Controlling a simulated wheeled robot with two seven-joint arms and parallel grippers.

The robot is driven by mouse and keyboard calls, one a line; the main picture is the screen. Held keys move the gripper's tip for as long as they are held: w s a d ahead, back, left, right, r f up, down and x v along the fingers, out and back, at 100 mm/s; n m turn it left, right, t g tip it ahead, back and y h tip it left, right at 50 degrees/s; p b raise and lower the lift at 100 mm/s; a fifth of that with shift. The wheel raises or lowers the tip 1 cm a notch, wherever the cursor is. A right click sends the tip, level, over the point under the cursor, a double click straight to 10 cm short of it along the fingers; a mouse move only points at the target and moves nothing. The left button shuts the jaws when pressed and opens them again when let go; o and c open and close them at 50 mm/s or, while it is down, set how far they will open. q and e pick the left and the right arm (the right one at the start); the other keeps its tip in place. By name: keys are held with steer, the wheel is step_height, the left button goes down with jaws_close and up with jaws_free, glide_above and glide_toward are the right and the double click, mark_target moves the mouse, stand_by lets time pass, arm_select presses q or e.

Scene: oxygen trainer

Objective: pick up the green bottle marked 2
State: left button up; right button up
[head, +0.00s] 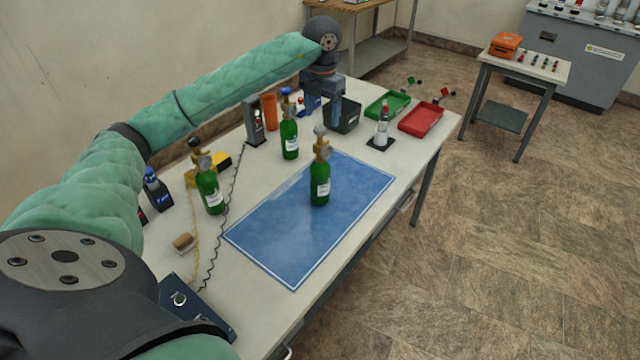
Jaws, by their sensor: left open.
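Three green bottles with metal valves and white labels stand upright on the table. One green bottle (320,187) is on the blue mat (275,235). A second green bottle with a blue top (289,140) stands behind the mat. A third green bottle (209,192) stands at the left. The label marks are too small to read, so I cannot tell which is marked 2. My left arm reaches over the back of the table. My left gripper (322,108) points down at the far end, open, beyond the bottles and beside the black bin. My right gripper is not in view.
The black bin (348,125), orange cup (269,112), green tray (387,104), red tray (421,118) and small white bottle (382,130) stand at the far end. A coiled cord (226,205) and dark control box (190,305) lie at the left. Most of the mat is clear.

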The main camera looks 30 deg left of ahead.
mark_target(321, 144)
arm_select(q)
step_height(321, 144, down, 3)
steer(key=shift+s+f+b, duration=0.15)
steer(key=shift+b, duration=1.1)
steer(key=shift+f, duration=0.25)
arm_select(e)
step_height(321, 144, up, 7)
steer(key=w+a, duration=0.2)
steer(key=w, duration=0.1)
arm_select(q)
steer(key=shift+f+p, duration=0.55)
steer(key=shift+f, duration=0.6)
steer(key=f+p, duration=0.2)
steer(key=f, duration=0.1)
steer(key=shift+w+a+f+p, duration=0.15)
steer(key=shift+w+f+p, duration=0.1)
steer(key=shift+f+p, duration=0.15)
steer(key=shift+f, duration=0.65)
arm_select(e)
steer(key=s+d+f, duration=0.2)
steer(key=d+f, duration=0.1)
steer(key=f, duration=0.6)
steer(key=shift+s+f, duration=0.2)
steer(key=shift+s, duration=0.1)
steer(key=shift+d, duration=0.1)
